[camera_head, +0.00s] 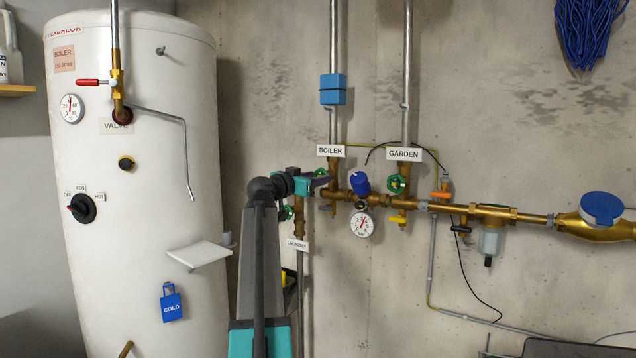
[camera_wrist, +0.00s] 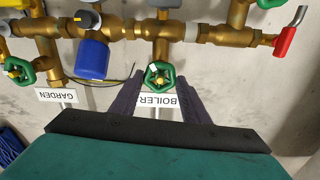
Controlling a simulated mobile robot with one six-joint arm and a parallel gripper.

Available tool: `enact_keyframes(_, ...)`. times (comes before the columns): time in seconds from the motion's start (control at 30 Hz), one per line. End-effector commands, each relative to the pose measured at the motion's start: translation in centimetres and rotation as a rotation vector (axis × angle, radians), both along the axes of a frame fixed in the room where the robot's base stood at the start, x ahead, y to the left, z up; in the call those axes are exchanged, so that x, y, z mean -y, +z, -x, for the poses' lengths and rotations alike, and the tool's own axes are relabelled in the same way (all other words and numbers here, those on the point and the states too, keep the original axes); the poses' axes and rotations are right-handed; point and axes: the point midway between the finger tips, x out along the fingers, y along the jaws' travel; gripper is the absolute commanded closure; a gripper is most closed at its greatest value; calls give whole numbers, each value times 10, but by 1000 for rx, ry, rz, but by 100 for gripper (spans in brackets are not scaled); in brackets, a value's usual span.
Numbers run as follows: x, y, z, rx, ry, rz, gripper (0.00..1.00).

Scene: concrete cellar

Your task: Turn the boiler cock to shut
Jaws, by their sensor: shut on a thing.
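The boiler cock is a green handwheel (camera_wrist: 159,76) on a brass valve, above the upside-down BOILER label (camera_wrist: 160,101) in the wrist view. My gripper (camera_wrist: 162,82) has its two dark fingers on either side of the wheel, shut on it. In the head view my gripper (camera_head: 322,184) reaches the brass manifold just below the BOILER label (camera_head: 331,150). How far the wheel is turned cannot be told.
To the right are a blue-capped regulator (camera_head: 360,184), a gauge (camera_head: 362,223) and the green GARDEN wheel (camera_head: 398,184). Another green wheel (camera_head: 287,213) sits above the LAUNDRY label. A red lever (camera_wrist: 285,40) shows in the wrist view. The white boiler tank (camera_head: 140,250) stands left.

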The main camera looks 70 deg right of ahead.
Motion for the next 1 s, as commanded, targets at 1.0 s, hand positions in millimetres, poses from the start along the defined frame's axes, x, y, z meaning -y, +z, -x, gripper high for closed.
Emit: enact_keyframes(1.0, 0, -3, -1, 198, 0, 49, 81)
